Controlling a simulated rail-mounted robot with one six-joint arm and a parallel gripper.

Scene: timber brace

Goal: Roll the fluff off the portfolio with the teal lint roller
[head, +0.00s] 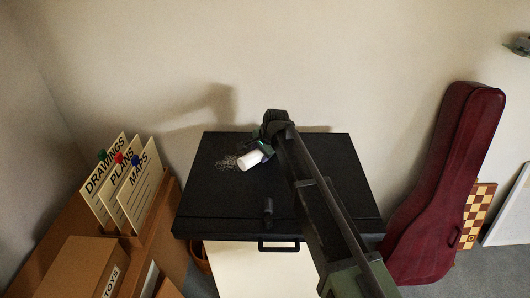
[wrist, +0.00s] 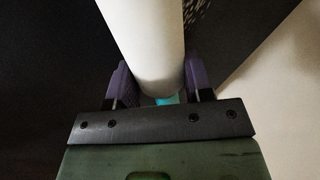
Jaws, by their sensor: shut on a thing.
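The black portfolio (head: 215,205) lies flat on a pale-fronted stand, its handle (head: 278,247) toward the front. A patch of pale fluff (head: 226,163) is on its back left part; some specks of it show at the top of the wrist view (wrist: 194,10). My gripper (head: 264,149) is over the portfolio, shut on the lint roller. The white roller head (head: 249,160) points left, beside the fluff's right edge; it fills the upper middle of the wrist view (wrist: 150,38). Only a bit of teal handle (wrist: 166,99) shows between my fingers (wrist: 160,88). I cannot tell whether the roller touches the portfolio.
A wooden unit at left holds upright cards marked DRAWINGS, PLANS and MAPS (head: 128,190), with a cardboard box (head: 85,268) in front. A dark red instrument case (head: 450,180) leans on the wall at right, near a checkered board (head: 478,215). The wall (head: 300,60) is close behind.

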